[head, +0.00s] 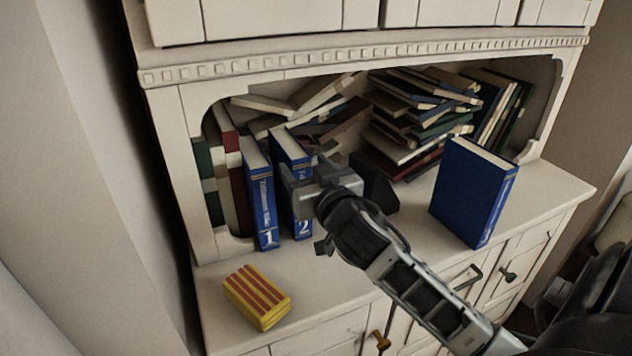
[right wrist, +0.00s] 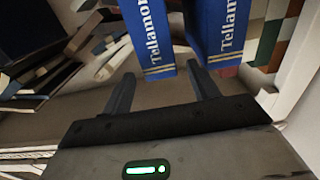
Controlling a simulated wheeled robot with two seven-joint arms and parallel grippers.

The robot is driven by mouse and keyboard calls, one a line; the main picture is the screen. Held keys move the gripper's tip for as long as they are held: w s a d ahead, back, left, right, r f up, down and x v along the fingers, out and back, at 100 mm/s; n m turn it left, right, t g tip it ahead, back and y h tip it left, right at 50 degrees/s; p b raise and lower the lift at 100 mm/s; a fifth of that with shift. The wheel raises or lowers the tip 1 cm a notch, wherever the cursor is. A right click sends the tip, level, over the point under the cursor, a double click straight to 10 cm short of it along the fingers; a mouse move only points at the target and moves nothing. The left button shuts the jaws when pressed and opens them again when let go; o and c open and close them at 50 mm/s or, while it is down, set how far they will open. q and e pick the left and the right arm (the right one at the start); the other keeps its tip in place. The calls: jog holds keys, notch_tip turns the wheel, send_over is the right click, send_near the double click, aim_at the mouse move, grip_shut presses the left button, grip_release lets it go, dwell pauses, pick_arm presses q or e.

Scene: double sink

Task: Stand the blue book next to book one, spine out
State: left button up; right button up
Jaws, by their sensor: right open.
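Book one (head: 261,200), blue with a white 1 on its spine, stands upright with its spine facing out. A matching blue book marked 2 (head: 302,222) stands upright just to its right, spine out, with a narrow gap between them. My right gripper (head: 302,190) is open at book 2's spine and hides part of it. In the right wrist view, the fingers (right wrist: 163,92) reach to either side of book 2's spine (right wrist: 148,35), and book one (right wrist: 222,35) is to its right. Contact cannot be told. My left gripper is not in view.
Another blue book (head: 473,195) stands upright at the right of the cabinet top. A messy book pile (head: 415,120) fills the niche behind. A yellow and red striped block (head: 257,297) lies at the front left. The front ledge between is mostly clear.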

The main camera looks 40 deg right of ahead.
jog(key=shift+v, duration=2.4)
